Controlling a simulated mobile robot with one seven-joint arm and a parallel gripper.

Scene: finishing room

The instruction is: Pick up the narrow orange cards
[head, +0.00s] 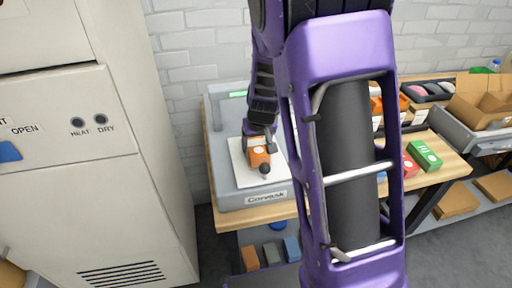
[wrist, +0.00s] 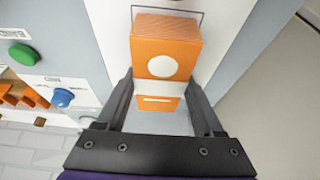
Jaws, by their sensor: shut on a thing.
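The narrow orange cards (wrist: 165,42) look like one orange block with a white round mark, between the fingers of my gripper (wrist: 160,92) in the wrist view. My gripper is shut on them. In the head view my gripper (head: 261,150) points down at a white square plate (head: 240,168) on a grey machine, with the orange cards (head: 259,158) at its tip. I cannot tell whether the cards still touch the plate.
The grey machine (head: 252,198) stands on a wooden bench. A tall white cabinet (head: 70,190) is at the left. Green (head: 425,154) and red boxes stand at the bench's right. Below, orange (head: 250,257), grey and blue blocks sit low. My arm hides the bench's middle.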

